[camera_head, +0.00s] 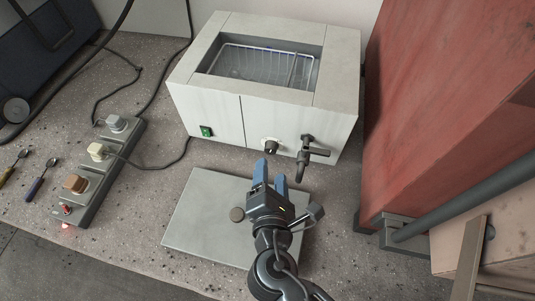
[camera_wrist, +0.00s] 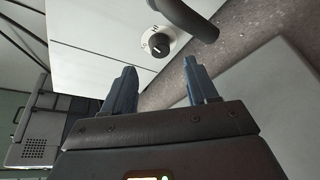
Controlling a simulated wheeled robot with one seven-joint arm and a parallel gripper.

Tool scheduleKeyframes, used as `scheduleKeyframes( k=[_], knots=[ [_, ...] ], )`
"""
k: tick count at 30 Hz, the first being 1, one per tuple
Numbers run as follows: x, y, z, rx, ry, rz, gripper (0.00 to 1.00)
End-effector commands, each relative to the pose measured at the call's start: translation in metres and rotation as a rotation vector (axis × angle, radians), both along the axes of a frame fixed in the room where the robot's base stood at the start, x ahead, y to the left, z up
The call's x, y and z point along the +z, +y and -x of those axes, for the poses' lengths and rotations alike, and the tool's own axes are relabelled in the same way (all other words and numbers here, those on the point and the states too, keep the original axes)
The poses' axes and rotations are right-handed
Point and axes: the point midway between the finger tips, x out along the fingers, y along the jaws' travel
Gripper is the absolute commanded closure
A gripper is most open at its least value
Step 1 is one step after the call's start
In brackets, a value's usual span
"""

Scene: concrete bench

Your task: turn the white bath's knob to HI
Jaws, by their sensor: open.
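The white bath (camera_head: 200,107) stands at the back of the bench, with a wire rack in its open top. Its knob (camera_head: 270,147) is black on a pale round dial, low on the front face. In the wrist view my gripper (camera_wrist: 162,88) is open and empty, with the knob beyond the gap between the fingertips.
A dark drain tap (camera_head: 308,153) juts out just right of the knob. A green switch (camera_head: 207,131) is on the bath's left front. A grey plate (camera_head: 205,215) lies under my gripper. A power strip (camera_head: 98,180) with plugs lies left; a red cabinet (camera_head: 440,100) stands right.

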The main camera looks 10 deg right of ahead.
Motion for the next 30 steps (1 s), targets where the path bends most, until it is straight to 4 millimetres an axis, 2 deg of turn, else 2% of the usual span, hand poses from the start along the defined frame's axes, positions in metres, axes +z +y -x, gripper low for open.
scheduleKeyframes(
  k=[9, 13, 18, 25, 30],
  knots=[
    [-0.011, -0.007, -0.046, -0.001, -0.001, 0.0, 0.42],
    [-0.015, -0.009, -0.06, 0.0, 0.0, 0.001, 0.42],
    [-0.018, -0.01, -0.067, 0.001, 0.001, 0.001, 0.42],
    [-0.018, -0.011, -0.068, 0.001, 0.001, 0.001, 0.42],
    [-0.018, -0.01, -0.068, 0.001, 0.001, 0.001, 0.57]
  ],
)
